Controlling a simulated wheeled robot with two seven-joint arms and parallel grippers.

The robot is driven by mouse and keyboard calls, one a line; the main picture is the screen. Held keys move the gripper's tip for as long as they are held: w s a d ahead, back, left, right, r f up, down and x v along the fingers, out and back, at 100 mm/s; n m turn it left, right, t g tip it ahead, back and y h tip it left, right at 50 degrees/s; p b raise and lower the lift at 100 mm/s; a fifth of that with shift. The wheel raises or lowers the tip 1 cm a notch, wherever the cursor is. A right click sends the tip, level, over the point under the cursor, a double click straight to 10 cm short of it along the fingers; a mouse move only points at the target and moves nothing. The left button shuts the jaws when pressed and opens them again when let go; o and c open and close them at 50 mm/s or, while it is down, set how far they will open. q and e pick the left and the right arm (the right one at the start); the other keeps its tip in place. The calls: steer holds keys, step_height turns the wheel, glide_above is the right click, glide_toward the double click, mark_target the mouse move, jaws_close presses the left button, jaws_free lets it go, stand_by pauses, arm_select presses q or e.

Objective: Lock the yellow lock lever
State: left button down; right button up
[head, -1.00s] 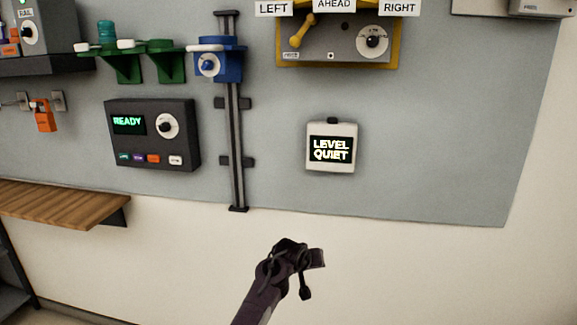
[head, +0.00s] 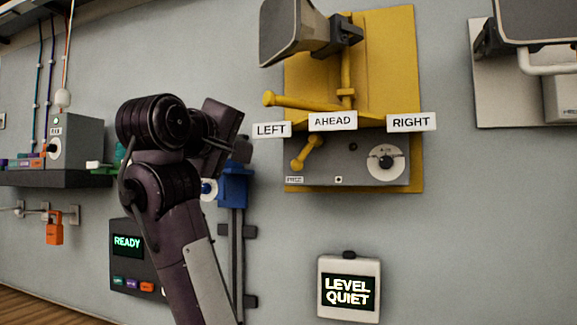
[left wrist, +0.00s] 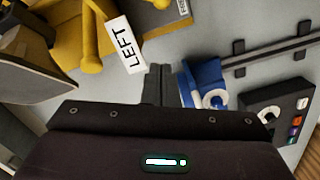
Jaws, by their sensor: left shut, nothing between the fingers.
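The small yellow lever (head: 307,152) sits at the left of a grey box (head: 345,170) under the LEFT, AHEAD and RIGHT labels. It slants, with its knob end low and left. A longer yellow bar (head: 310,102) with a knob lies above the labels, below the horn (head: 292,32). My left gripper (head: 243,150) is to the left of the small lever, apart from it. In the left wrist view, its fingers (left wrist: 158,84) are shut and empty, near the LEFT label (left wrist: 126,48). The yellow bar (left wrist: 92,45) also shows there. My right gripper is out of view.
A blue bracket (head: 234,185) on a dark vertical rail is just behind and below my gripper. A LEVEL QUIET display (head: 348,290) hangs below the grey box. A READY unit (head: 127,243) is partly hidden by my arm.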

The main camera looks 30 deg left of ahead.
mark_target(306, 152)
arm_select(q)
steer(key=w+d+f+p, duration=0.1)
steer(key=w+p, duration=0.4)
steer(key=w, duration=0.5)
steer(key=shift+w+d+f, duration=0.15)
steer(key=shift+w+f, duration=0.1)
steer(key=shift+w, duration=0.15)
